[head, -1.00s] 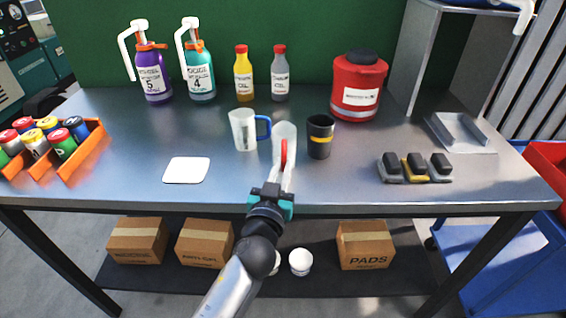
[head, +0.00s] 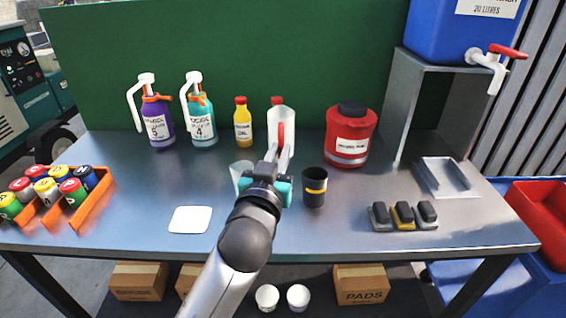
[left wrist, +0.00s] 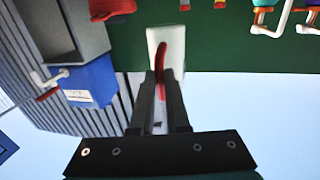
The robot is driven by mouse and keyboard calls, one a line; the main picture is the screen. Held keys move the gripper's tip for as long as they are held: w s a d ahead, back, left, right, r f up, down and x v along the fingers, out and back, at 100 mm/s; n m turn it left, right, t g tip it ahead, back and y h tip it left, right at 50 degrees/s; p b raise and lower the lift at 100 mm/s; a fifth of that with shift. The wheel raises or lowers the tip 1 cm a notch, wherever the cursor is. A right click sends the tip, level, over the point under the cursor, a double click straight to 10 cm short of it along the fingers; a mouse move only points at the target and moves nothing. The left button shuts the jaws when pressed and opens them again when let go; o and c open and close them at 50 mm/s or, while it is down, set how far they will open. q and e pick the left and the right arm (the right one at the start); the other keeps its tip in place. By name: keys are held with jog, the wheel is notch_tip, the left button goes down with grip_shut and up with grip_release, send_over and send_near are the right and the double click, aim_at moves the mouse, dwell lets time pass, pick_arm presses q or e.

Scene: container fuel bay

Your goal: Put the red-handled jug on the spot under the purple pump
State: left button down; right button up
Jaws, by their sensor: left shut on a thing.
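My left gripper (head: 279,165) is shut on the red handle of a translucent white jug (head: 282,118). The jug is held upright above the table, in front of the green back panel. In the left wrist view the jug (left wrist: 168,42) stands beyond the fingers (left wrist: 160,85), its red handle between them. The purple pump bottle (head: 159,126), marked 5, stands at the back left. Its white spout hangs out to the left, and I cannot make out a marked spot under it. My right gripper is not in view.
A teal pump bottle (head: 203,124) and yellow bottle (head: 243,125) stand behind. A white square (head: 190,220) lies front left, near an orange can rack (head: 96,197).

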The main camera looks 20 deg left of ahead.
pick_arm(q)
jog(key=shift+s+r, duration=0.15)
jog(key=shift+r, duration=0.05)
jog(key=s+f, duration=0.3)
jog(key=s, duration=0.5)
jog(key=s+f+m+h+b, duration=0.1)
jog(key=s+f, duration=0.3)
jog(key=s, duration=0.4)
jog(key=shift+a+h, duration=0.3)
jog(key=shift+w, duration=0.15)
dwell(0.3)
jog(key=w+a+r+y+p, duration=0.1)
jog(key=w+a+r, duration=0.25)
jog(key=w, duration=0.35)
jog(key=w+a+r+p, duration=0.15)
jog(key=w+r, duration=0.25)
jog(key=w, duration=0.4)
jog(key=shift+n, duration=0.4)
jog(key=f+b, duration=0.2)
jog(key=f, duration=0.4)
jog(key=f+b, duration=0.3)
jog(key=f, duration=0.4)
jog(key=f+b, duration=0.2)
jog(key=f, duration=0.4)
jog(key=shift+s+a+f, duration=0.15)
jog(key=shift+s+f, duration=0.15)
jog(key=shift+f, duration=0.05)
